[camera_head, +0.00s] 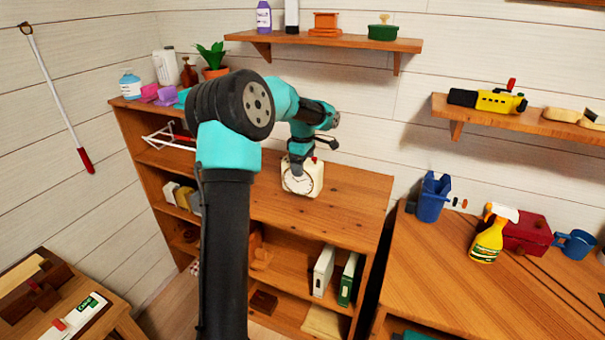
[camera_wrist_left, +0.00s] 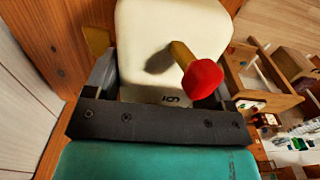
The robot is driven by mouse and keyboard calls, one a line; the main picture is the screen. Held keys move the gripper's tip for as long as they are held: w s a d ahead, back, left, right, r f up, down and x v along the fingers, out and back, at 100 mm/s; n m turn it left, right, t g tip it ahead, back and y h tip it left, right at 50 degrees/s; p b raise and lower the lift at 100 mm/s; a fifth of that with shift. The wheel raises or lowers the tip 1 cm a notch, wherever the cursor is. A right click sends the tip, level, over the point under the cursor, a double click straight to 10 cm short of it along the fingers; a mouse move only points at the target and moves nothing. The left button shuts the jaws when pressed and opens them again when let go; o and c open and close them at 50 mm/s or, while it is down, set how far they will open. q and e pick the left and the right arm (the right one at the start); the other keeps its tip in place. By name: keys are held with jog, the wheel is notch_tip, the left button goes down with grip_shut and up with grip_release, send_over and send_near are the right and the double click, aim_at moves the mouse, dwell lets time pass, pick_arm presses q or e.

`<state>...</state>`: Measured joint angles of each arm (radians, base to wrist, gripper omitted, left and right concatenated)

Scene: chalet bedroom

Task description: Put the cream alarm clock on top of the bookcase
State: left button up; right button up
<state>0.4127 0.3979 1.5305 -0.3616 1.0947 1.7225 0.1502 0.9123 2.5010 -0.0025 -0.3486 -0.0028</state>
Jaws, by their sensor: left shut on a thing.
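The cream alarm clock (camera_head: 301,180) is at the top of the wooden bookcase (camera_head: 345,205), with its round white face toward the head camera. My left gripper (camera_head: 303,160) comes down over it from above and is shut on it. In the left wrist view the clock's cream body (camera_wrist_left: 165,40) sits between the two fingers, with a red-tipped knob (camera_wrist_left: 202,78) standing out from it. The clock looks upright, at or just above the bookcase top; I cannot tell whether its base touches. My right gripper is not in view.
Bottles, a potted plant (camera_head: 211,58) and small items stand at the bookcase top's left end. The top right of the clock is clear. A wall shelf (camera_head: 330,41) hangs above. A desk (camera_head: 445,265) at right holds a spray bottle (camera_head: 489,236) and a blue mug (camera_head: 574,244).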

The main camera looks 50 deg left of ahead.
pick_arm(q)
jog(key=shift+f, duration=1.7)
jog(key=shift+f, duration=0.15)
jog(key=o, duration=1.1)
jog(key=shift+o, duration=0.2)
notch_tip(320, 180, up, 12)
jog(key=shift+r, duration=0.1)
